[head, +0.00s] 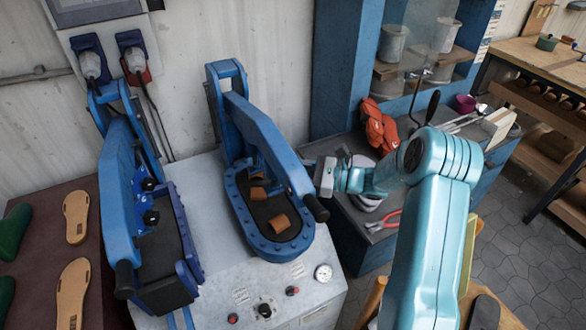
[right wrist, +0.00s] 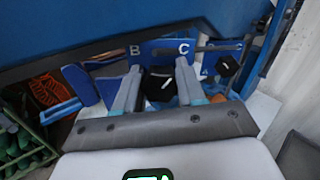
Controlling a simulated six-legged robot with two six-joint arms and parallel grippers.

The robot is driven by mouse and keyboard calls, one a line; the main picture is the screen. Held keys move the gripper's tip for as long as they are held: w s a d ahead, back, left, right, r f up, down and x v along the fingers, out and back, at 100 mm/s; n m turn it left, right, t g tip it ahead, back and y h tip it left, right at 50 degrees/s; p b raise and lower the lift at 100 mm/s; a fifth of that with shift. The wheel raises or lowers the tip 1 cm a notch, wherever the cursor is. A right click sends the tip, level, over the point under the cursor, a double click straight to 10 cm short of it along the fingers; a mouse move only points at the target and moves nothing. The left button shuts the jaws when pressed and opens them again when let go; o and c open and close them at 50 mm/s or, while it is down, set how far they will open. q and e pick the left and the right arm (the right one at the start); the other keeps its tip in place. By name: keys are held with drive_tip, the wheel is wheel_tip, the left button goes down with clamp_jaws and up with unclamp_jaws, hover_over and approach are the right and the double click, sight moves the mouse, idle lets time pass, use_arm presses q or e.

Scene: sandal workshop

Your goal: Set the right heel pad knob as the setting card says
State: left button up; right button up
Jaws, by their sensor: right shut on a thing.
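My right gripper (right wrist: 158,78) is shut on a black knob (right wrist: 160,90), which shows between its two grey fingers in the right wrist view. Blue plates marked B (right wrist: 134,52) and C (right wrist: 183,50) stand just behind it. I cannot make out where the knob points. A second black knob (right wrist: 227,65) sits to the right, apart from the fingers. In the head view my right gripper (head: 326,176) is at the right side of the blue right-hand press (head: 262,128), whose arm hides the knobs. My left gripper is not in view. I cannot identify the setting card.
The left-hand press (head: 122,165) has two black knobs on its side. Brown pads lie in the right press's tray (head: 240,205). The press handle (head: 316,208) is close to my right gripper. Red pliers (head: 383,222) and an orange glove (head: 378,127) lie on the side bench.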

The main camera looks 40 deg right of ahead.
drive_tip(key=shift+m, duration=0.7)
drive_tip(key=shift+p, duration=0.3)
drive_tip(key=o, duration=1)
drive_tip(key=shift+o, duration=0.2)
drive_tip(key=b+v, duration=0.4)
drive_tip(key=v, duration=1.2)
drive_tip(key=shift+s+d, duration=0.15)
